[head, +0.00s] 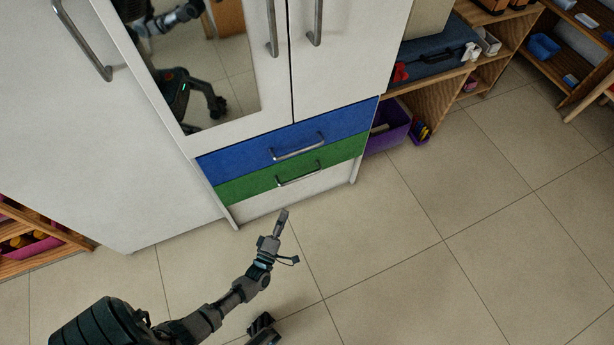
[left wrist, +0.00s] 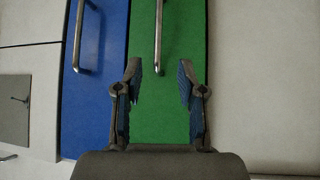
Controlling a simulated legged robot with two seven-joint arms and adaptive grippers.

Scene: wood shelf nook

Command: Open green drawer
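The green drawer (head: 235,190) is in the white cabinet, just under the blue drawer, and its front looks flush and shut. It has a silver bar handle (head: 298,174). My left gripper (head: 283,214) is in front of the drawer, below the handle in the head view. In the left wrist view, the green drawer (left wrist: 170,115) fills the middle, and its handle (left wrist: 160,45) runs lengthwise ahead of the fingers. My left gripper (left wrist: 159,80) is open and empty, its fingers apart from the handle. A dark part at the bottom edge may be my right gripper (head: 262,326); its fingers are unclear.
The blue drawer (head: 240,155) with its own handle (head: 299,146) sits directly above. A purple bin (head: 388,130) and wooden shelves (head: 430,105) stand to the right. The tiled floor (head: 430,240) in front and to the right is clear.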

